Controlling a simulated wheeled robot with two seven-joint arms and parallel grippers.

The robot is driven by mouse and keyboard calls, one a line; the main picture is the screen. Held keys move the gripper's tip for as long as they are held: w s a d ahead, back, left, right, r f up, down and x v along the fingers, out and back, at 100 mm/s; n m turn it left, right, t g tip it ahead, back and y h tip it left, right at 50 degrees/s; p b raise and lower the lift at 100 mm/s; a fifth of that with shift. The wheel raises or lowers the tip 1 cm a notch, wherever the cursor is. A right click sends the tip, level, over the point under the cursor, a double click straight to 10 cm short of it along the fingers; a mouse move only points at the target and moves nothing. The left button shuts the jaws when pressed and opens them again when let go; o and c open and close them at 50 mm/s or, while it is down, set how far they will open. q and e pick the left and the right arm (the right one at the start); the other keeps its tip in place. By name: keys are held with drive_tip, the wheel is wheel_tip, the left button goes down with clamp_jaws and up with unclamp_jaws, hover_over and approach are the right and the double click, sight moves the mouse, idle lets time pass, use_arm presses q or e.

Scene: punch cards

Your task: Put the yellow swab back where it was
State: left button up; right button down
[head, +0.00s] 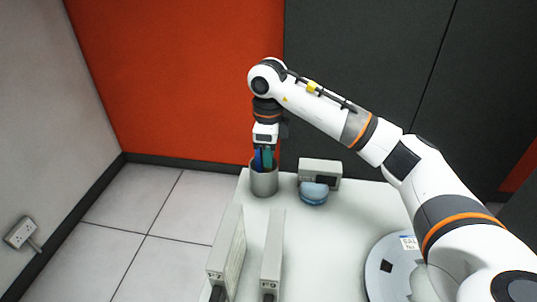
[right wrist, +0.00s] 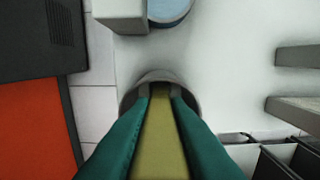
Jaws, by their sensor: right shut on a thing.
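The yellow swab (right wrist: 160,145) shows in the right wrist view as a dull yellow strip between the two teal fingers of my right gripper (right wrist: 160,92). The gripper is shut on it. In the head view my right gripper (head: 263,163) points straight down at the mouth of a grey cylindrical cup (head: 264,183). The cup's rim shows around the fingertips in the right wrist view (right wrist: 158,75). The swab's lower end is hidden, and I cannot tell whether it touches the cup's bottom. Blue and green parts show at the cup's mouth. My left gripper is not in view.
The cup stands near the back left edge of a white table (head: 330,225). A grey box (head: 320,168) and a rounded blue thing (head: 313,193) stand to its right. Two upright pale slabs (head: 228,245) stand in front. A round grey disc (head: 385,245) lies at right.

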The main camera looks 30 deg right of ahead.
drive_tip(key=shift+f, duration=0.2)
drive_tip(key=c, duration=1.6)
unclamp_jaws()
drive_tip(key=shift+c, duration=0.2)
drive_tip(key=shift+r, duration=0.1)
wheel_tip(320, 180, up, 12)
drive_tip(key=shift+f+p, duration=0.1)
drive_tip(key=shift+p, duration=0.55)
